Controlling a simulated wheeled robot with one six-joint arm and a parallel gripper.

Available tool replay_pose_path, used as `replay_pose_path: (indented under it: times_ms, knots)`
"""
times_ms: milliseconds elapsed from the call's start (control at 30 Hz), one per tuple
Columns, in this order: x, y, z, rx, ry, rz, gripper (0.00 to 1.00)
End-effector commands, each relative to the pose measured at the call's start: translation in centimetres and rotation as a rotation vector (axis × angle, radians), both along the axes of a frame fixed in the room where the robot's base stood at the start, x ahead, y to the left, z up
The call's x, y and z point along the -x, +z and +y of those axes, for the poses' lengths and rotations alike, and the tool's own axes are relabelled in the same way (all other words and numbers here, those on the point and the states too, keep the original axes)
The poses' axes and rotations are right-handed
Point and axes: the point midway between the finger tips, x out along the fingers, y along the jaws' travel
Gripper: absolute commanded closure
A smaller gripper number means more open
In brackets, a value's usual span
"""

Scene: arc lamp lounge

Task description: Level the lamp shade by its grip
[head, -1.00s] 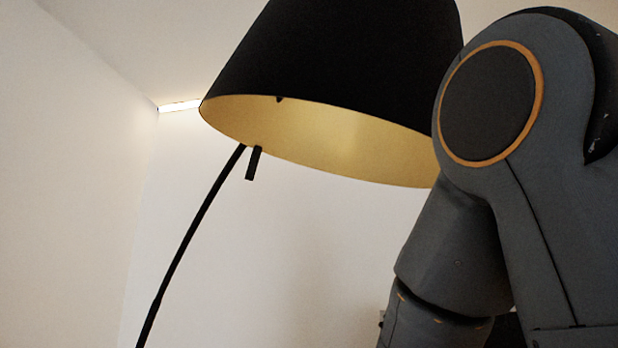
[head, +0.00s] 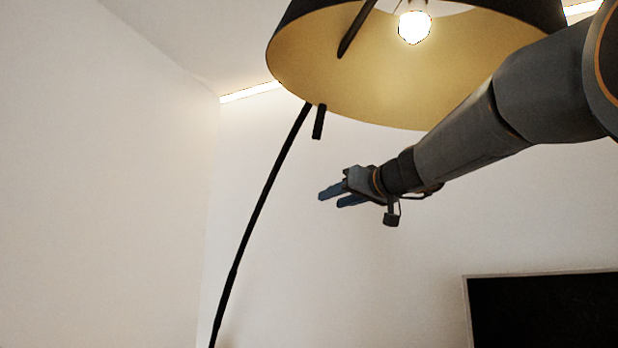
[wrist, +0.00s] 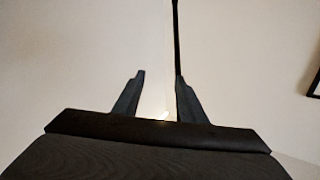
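The lamp shade (head: 285,65), black outside and gold inside, is at the top of the head view. I see up into its open underside, and its top is cut off by the picture edge. The grip seems to be the short dark bar (head: 319,122) hanging below the rim at the shade's lower left. My gripper (head: 331,199) is open and empty, below the shade and the bar and apart from both. Its two fingers also show spread in the wrist view (wrist: 160,76), with nothing between them. The shade and the bar are not seen there.
A curved black lamp pole (head: 251,228) runs down at the left of my gripper; a thin dark pole (wrist: 176,38) shows in the wrist view. A lit bulb (head: 414,28) and dark rod (head: 357,28) are inside the shade. A black framed panel (head: 545,312) is lower right.

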Motion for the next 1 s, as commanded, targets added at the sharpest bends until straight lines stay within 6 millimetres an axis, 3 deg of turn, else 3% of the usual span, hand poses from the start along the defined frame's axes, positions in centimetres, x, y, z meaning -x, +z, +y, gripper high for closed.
replay_pose_path:
  times_ms: [33,100,200,333,467,1000]
  knots:
    - [1.0,4.7,0.5,-0.029,0.022,-0.109,0.62]
    - [2.8,10.1,0.9,-0.060,0.046,-0.228,0.62]
    - [4.4,14.4,1.5,-0.087,0.068,-0.346,0.62]
    - [5.0,16.5,2.3,-0.097,0.078,-0.430,0.62]
    - [4.8,17.2,2.6,-0.100,0.078,-0.439,0.62]
    - [0.6,19.6,6.5,-0.099,0.077,-0.435,0.62]
